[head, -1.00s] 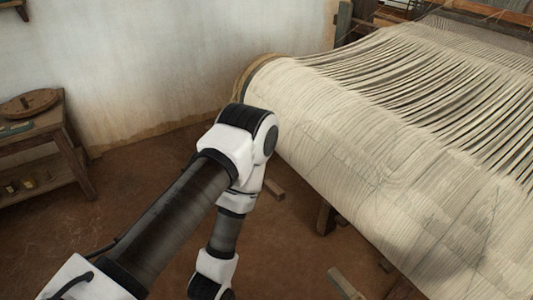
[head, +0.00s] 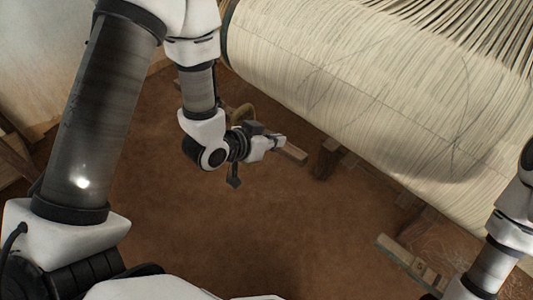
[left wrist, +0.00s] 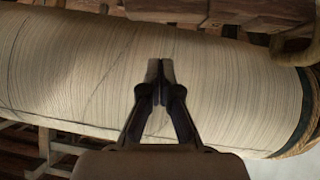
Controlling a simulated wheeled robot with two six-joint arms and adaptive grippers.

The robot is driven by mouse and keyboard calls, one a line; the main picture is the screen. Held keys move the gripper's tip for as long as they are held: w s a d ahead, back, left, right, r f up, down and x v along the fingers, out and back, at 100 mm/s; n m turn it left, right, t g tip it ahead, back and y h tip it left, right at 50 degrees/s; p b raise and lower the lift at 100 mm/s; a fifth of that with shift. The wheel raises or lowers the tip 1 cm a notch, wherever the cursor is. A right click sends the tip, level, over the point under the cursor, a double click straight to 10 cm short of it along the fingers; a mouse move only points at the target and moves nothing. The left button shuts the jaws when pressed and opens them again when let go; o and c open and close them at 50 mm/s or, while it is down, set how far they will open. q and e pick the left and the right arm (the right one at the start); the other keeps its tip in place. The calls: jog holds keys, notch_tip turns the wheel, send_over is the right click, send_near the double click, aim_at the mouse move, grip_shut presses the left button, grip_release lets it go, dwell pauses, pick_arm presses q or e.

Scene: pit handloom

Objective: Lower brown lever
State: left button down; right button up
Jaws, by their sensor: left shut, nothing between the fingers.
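My left gripper (head: 279,143) is low in front of the loom's cloth roll and is shut and empty. In the left wrist view its fingertips (left wrist: 160,70) meet in front of the pale warp roll (left wrist: 70,75). A short brown wooden bar (head: 294,154) shows just beyond the gripper in the head view; I cannot tell whether it is the brown lever or whether the gripper touches it. A second wooden bar (head: 405,262) lies at the lower right. My right arm shows at the right edge, but its gripper is out of view.
The wide warp roll (head: 340,80) of the loom overhangs the upper right. Wooden supports (head: 327,158) stand under it. The brown earth floor (head: 250,225) is open below my left gripper. Wooden beams (left wrist: 165,10) cross the top of the left wrist view.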

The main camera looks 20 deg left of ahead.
aim_at(286, 149)
pick_arm(q)
jog(key=f, duration=0.1)
jog(key=w+d+f, duration=0.1)
jog(key=w+f, duration=0.1)
jog(key=f, duration=0.1)
jog(key=shift+w+d, duration=0.25)
jog(key=shift+d, duration=0.05)
jog(key=shift+w+d+f, duration=0.1)
jog(key=shift+f, duration=0.55)
pick_arm(e)
jog(key=shift+w+f, duration=0.1)
jog(key=shift+f, duration=0.15)
pick_arm(q)
notch_tip(286, 149, down, 10)
jog(key=s+d+b, duration=0.1)
jog(key=b, duration=0.4)
jog(key=shift+r, duration=0.2)
pick_arm(e)
notch_tip(286, 149, down, 6)
jog(key=shift+r, duration=0.25)
jog(key=shift+s, duration=0.2)
